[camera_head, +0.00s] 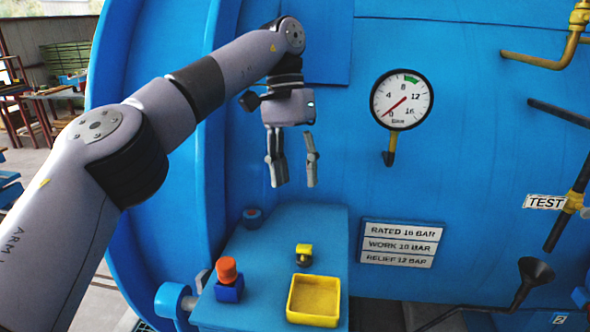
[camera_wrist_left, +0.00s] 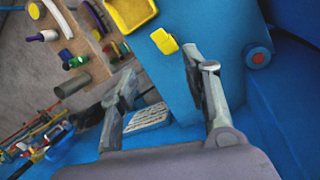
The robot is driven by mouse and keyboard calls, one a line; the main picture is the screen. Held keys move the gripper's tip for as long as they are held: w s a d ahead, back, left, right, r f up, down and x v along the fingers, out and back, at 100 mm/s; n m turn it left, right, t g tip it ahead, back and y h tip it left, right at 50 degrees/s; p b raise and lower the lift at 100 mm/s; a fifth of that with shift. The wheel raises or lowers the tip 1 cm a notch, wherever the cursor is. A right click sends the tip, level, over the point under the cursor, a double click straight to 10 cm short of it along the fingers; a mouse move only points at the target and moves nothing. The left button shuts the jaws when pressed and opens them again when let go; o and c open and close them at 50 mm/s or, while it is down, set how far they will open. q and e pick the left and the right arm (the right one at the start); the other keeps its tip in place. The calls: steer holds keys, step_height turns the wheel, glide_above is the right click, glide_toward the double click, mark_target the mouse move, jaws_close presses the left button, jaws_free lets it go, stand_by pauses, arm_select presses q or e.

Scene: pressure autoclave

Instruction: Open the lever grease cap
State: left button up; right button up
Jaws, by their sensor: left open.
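My left gripper (camera_head: 292,178) hangs fingers down above the blue shelf (camera_head: 330,232), open and empty. A small yellow cap on a dark base (camera_head: 304,253) stands on the shelf behind the yellow tray, below and apart from the fingers; it looks like the lever grease cap, though its lever is too small to make out. The yellow cap also shows in the left wrist view (camera_wrist_left: 164,41), beyond the fingertips (camera_wrist_left: 160,72). An orange-red cap on a blue block (camera_head: 227,273) stands at the shelf's left. My right gripper is not in view.
A yellow tray (camera_head: 314,300) sits at the shelf's front. A blue-and-red knob (camera_head: 252,215) is at the shelf's back left. The blue vessel wall carries a pressure gauge (camera_head: 402,99) and a rating plate (camera_head: 399,244). A black funnel (camera_head: 534,272) stands at right.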

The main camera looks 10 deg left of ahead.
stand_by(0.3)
arm_select(q)
steer(key=t+b, duration=0.7)
steer(key=b, duration=0.8)
glide_toward(303, 249)
steer(key=x, duration=0.8)
steer(key=shift+w+f, duration=0.1)
steer(key=shift+f, duration=0.05)
steer(key=shift+c, duration=0.5)
steer(key=shift+m, duration=0.3)
jaws_close()
